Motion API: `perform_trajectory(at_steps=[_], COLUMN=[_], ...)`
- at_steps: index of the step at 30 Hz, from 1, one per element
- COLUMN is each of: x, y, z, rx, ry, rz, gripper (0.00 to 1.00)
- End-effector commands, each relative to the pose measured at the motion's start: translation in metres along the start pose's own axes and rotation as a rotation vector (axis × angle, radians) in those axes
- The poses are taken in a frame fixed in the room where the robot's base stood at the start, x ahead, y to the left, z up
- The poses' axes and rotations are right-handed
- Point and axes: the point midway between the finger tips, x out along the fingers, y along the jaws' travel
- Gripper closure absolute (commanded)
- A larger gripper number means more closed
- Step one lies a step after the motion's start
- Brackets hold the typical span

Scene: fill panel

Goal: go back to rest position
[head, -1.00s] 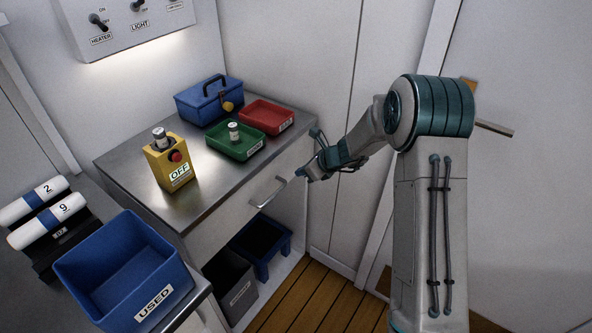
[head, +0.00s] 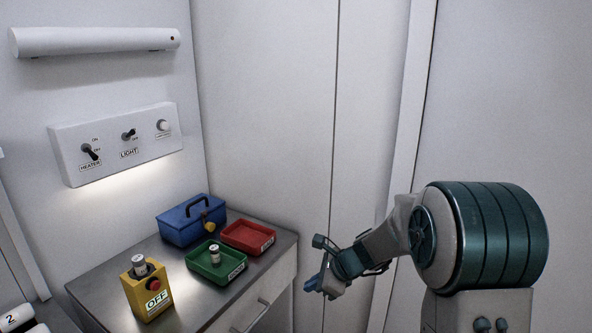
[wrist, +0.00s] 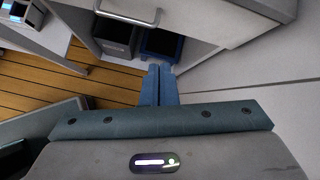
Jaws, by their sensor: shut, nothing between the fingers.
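My gripper (head: 318,287) hangs at the end of my folded arm, to the right of the steel counter and clear of it in the head view. In the wrist view its two blue fingers (wrist: 158,85) are together, with nothing between them. They point towards the drawer front and the floor below the counter, touching nothing that I can see.
The counter (head: 190,308) holds a yellow box marked OFF (head: 147,290), a green tray (head: 217,262) with a small vial, a red tray (head: 248,237) and a blue box (head: 192,219). A drawer handle (wrist: 128,14) sticks out. Wooden floor (wrist: 55,75) is open.

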Motion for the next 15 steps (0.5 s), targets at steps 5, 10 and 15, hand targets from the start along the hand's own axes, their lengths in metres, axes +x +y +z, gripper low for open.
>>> perform_trajectory(at_steps=[5, 10, 15], x=[-0.063, -0.115, -0.164], y=[0.045, 0.089, 0.132], z=[0.021, 0.023, 0.015], rx=[-0.415, -0.794, -1.154], ry=[0.089, 0.182, 0.281], rz=[0.066, 0.149, 0.256], gripper=[1.0, 1.0, 1.0])
